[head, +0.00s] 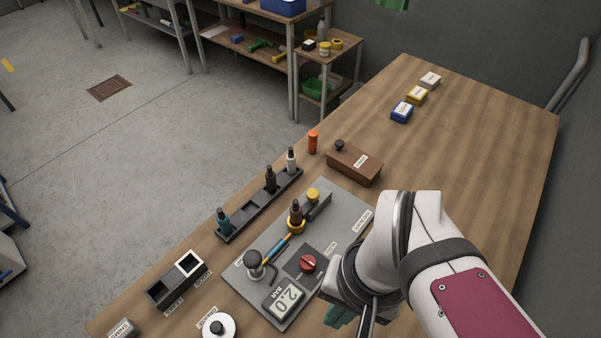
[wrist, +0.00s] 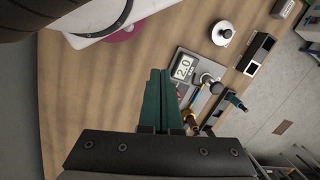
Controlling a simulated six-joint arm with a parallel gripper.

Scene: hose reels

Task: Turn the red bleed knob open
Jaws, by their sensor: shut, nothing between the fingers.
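The red bleed knob (head: 307,263) sits on a dark square on the grey panel (head: 340,213), with a pale mark across its top. The display (head: 284,300) beside it reads 2.0 BAR and also shows in the wrist view (wrist: 183,67). My gripper (head: 340,316) is to the right of the display and mostly hidden behind my wrist. In the wrist view its green fingers (wrist: 163,100) are together with nothing between them. They are apart from the knob, which I cannot make out clearly in that view.
A black rack (head: 250,211) with bottles lies behind. A brown box (head: 354,163) and small labelled boxes (head: 402,111) stand further back. The table's right side is clear.

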